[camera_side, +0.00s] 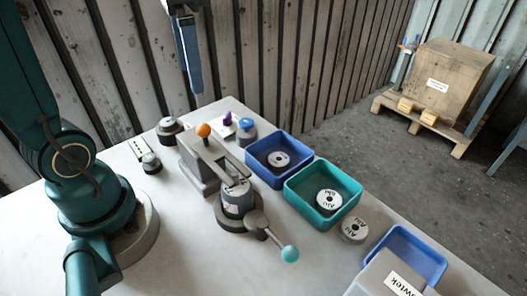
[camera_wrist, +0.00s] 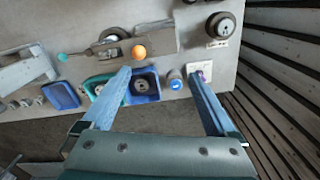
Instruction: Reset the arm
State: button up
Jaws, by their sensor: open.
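My gripper (camera_side: 188,55) hangs at the top of the side view, high above the table and apart from everything on it. In the wrist view my gripper (camera_wrist: 162,85) shows its two blue fingers spread wide, with nothing held between them. Below it on the table stands a grey fixture (camera_side: 197,165) with an orange knob (camera_side: 203,130) and a lever ending in a teal ball (camera_side: 290,253). The orange knob (camera_wrist: 138,52) also shows in the wrist view.
A blue bin (camera_side: 252,170) and a teal bin (camera_side: 297,203) each hold a round disc. Another disc (camera_side: 355,229) lies on the table beside them. A second blue tray (camera_side: 425,252) is at the front right. A wooden crate (camera_side: 445,80) stands on a pallet beyond the table.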

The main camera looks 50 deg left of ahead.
jog(key=shift+s+d+f+m, duration=0.25)
jog(key=shift+s+d+m, duration=0.4)
jog(key=shift+m, duration=0.3)
jog(key=shift+s+d+f+m, duration=0.2)
jog(key=shift+s+d+m, duration=0.2)
jog(key=shift+d+m, duration=0.45)
jog(key=shift+a, duration=0.2)
jog(key=w+f+n, duration=0.3)
jog(key=w+n, duration=0.3)
jog(key=n, duration=0.1)
jog(key=shift+w+a+f, duration=0.15)
jog(key=shift+a+f, duration=0.05)
jog(key=shift+a, duration=0.05)
